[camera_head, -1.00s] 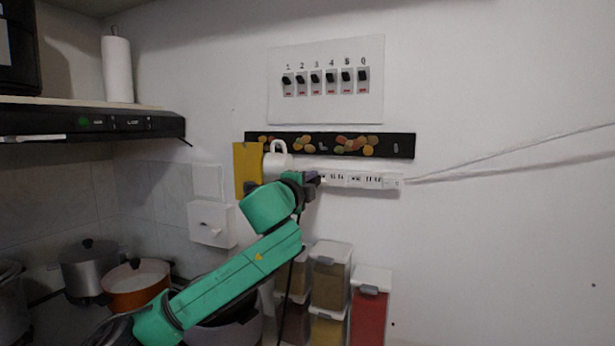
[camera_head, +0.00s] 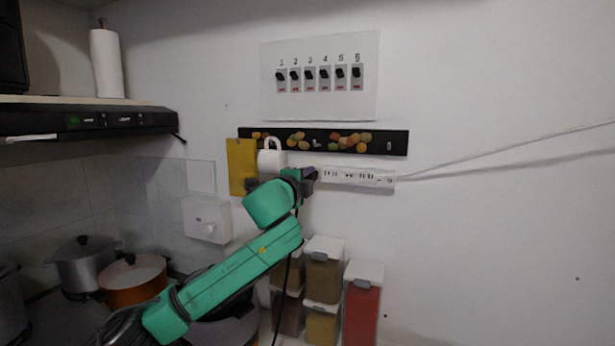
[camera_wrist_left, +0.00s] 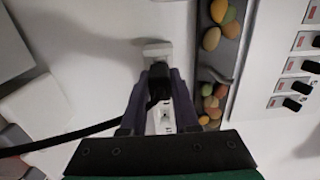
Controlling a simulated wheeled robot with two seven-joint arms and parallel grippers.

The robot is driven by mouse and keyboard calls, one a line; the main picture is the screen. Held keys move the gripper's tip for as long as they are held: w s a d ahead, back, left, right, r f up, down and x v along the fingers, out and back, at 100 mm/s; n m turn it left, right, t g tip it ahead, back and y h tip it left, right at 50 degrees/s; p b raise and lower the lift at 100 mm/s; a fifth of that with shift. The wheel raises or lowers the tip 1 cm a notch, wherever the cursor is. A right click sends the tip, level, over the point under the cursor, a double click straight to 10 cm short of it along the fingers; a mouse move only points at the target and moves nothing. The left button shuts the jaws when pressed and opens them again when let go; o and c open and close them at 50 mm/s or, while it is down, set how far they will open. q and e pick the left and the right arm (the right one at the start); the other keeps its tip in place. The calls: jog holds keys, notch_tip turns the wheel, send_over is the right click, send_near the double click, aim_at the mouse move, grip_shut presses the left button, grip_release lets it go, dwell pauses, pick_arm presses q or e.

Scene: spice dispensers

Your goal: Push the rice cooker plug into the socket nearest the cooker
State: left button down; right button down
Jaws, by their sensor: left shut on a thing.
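My left gripper (camera_head: 311,175) is at the left end of the white socket strip (camera_head: 357,177) on the wall. In the left wrist view the gripper (camera_wrist_left: 160,78) is shut on a black plug (camera_wrist_left: 158,88), whose black cord (camera_wrist_left: 75,137) trails off to the left. The plug lies over the white strip (camera_wrist_left: 157,48); its prongs are hidden, so I cannot tell whether they are in a socket. A socket face (camera_wrist_left: 163,118) shows between the fingers. A dark-lidded pot, possibly the rice cooker (camera_head: 232,328), stands behind my left arm, partly hidden. My right gripper is not in view.
A black rail with coloured pebble shapes (camera_head: 325,141) runs just above the strip. Spice dispensers (camera_head: 323,270) stand below. The wall to the right is clear except for a white cable (camera_head: 500,152).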

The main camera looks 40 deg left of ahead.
pick_arm(q)
jog(key=shift+w+a+p, duration=0.1)
jog(key=shift+w+p, duration=0.2)
jog(key=shift+w, duration=0.1)
jog(key=c, duration=0.6)
grip_release()
jog(key=shift+s, duration=0.1)
jog(key=shift+s+f+b, duration=0.15)
jog(key=shift+s+b, duration=0.1)
jog(key=shift+b, duration=0.15)
jog(key=b+v, duration=1.1)
jog(key=v, duration=0.3)
